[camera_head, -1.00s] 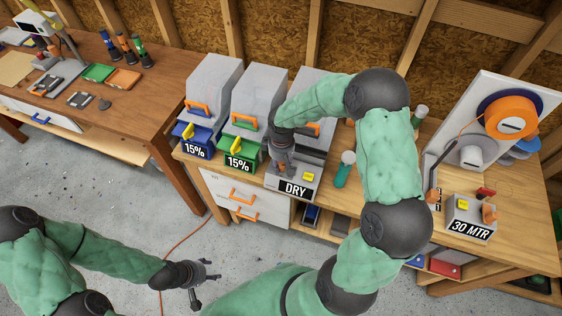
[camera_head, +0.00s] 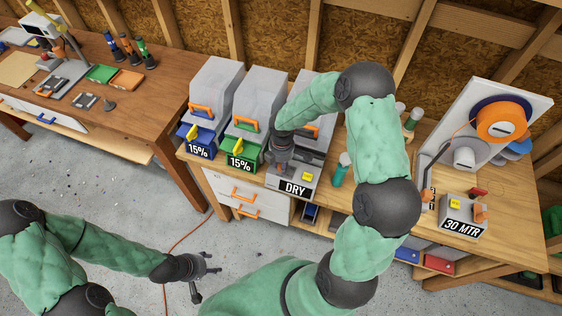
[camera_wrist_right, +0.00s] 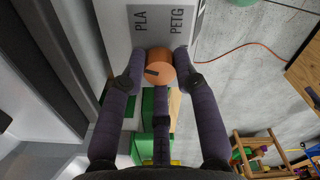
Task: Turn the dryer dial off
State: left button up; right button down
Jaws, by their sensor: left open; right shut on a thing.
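The dryer is the grey unit with the DRY label (camera_head: 295,188) on its front, in the middle of the bench. My right gripper (camera_head: 280,158) reaches down over it and hides its dial in the head view. A dark mark shows on the dial's face. The panel (camera_wrist_right: 160,25) beside it reads PLA and PETG. My left gripper (camera_head: 203,274) is open and empty, over the floor at the lower left.
A blue box (camera_head: 196,145) and a green box (camera_head: 240,158), both marked 15%, stand left of the dryer. A green-bodied bottle (camera_head: 338,172) stands to its right. A 30 MTR box (camera_head: 462,214) and an orange spool (camera_head: 503,119) are further right.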

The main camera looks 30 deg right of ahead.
jog(key=shift+s+d+n+p, duration=0.15)
jog(key=shift+n+p, duration=1)
jog(key=shift+n, duration=1.15)
jog(key=c, duration=1.2)
grip_release()
jog(key=shift+c, duration=0.2)
jog(key=o, duration=0.3)
jog(key=shift+d, duration=0.15)
jog(key=shift+r, duration=0.1)
jog(key=shift+w+r, duration=0.2)
jog(key=shift+r, duration=0.05)
notch_tip(320, 180, up, 11)
jog(key=shift+r, duration=0.15)
